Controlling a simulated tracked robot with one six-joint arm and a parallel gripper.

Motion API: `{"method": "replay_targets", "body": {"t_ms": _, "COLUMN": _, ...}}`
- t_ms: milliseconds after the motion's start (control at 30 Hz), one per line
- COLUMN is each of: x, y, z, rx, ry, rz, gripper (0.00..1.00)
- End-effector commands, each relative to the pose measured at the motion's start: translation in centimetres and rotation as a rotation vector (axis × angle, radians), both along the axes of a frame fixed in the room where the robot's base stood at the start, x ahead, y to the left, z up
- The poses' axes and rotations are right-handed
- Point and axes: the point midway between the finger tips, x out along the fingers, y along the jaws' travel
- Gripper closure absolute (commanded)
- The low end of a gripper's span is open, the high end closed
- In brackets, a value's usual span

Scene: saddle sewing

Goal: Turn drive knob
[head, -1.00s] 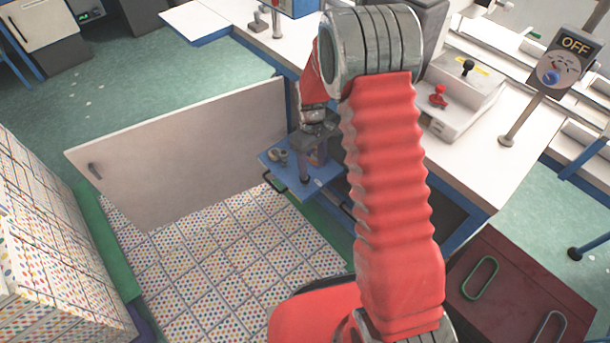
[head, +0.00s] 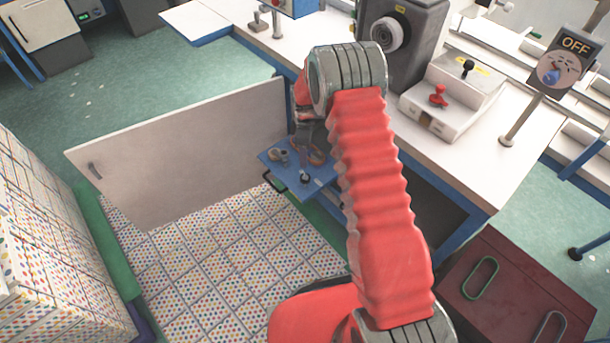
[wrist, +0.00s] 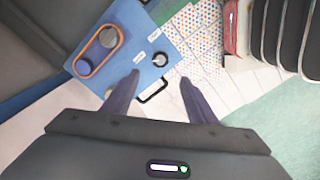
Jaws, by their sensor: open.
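A blue panel (head: 317,184) sticks out at the front edge of the white workbench. It carries a small round knob with a dark rim and pale top (head: 304,178), near two pale labels. In the wrist view the knob (wrist: 160,60) lies just beyond and between the fingertips, with a visible gap.
A black handle (wrist: 153,93) sits at the panel's edge, between my fingers in the picture. A white open door (head: 190,150) stands left of the panel. The bench also bears a grey machine (head: 420,30), a red-knobbed control box (head: 440,125) and an "OFF" sign (head: 570,62).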

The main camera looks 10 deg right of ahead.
Motion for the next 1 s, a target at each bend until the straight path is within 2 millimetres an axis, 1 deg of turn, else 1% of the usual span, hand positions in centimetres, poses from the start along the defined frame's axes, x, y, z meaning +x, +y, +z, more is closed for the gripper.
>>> {"method": "replay_targets", "body": {"t_ms": 333, "x": 0.0, "y": 0.0, "z": 0.0, "rx": 0.0, "ry": 0.001, "rz": 0.011, "gripper": 0.48}}
{"method": "replay_targets", "body": {"t_ms": 467, "x": -0.1, "y": 0.0, "z": -0.4, "rx": 0.0, "ry": 0.002, "rz": 0.01, "gripper": 0.48}}
{"method": "replay_targets", "body": {"t_ms": 667, "x": -0.1, "y": 0.0, "z": -2.4, "rx": 0.0, "ry": 0.003, "rz": 0.01, "gripper": 0.48}}
{"method": "replay_targets", "body": {"t_ms": 1000, "x": -0.1, "y": 0.0, "z": -7.2, "rx": 0.0, "ry": 0.003, "rz": 0.01, "gripper": 0.48}}
